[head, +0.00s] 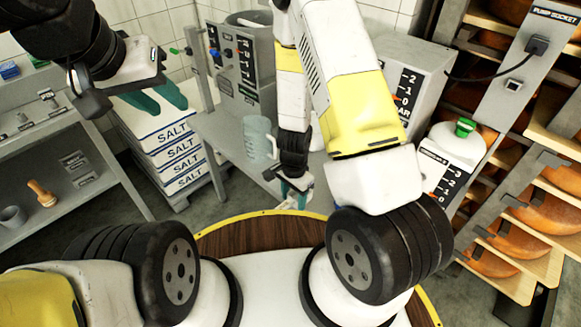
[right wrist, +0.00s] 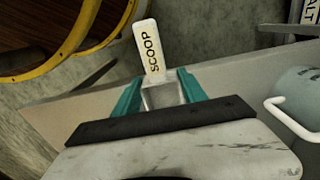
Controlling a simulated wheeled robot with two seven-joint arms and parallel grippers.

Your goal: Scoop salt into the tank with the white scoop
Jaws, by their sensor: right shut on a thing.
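My right gripper (head: 296,196) is low at the front edge of the grey bench, and its fingers are shut on the white scoop. In the right wrist view the scoop (right wrist: 150,50), lettered SCOOP, stands between the teal fingers (right wrist: 163,95). A white tank-like vessel with a green cap (head: 465,127) and a number scale stands at the right. I cannot tell whether it is the task's tank.
A pale blue jug (head: 257,138) stands on the grey bench (head: 220,130), close to my right arm; its white handle (right wrist: 290,118) shows in the right wrist view. Gauge boxes (head: 237,65) stand behind. A grey shelf (head: 75,185) is at left, cheese racks (head: 525,215) at right.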

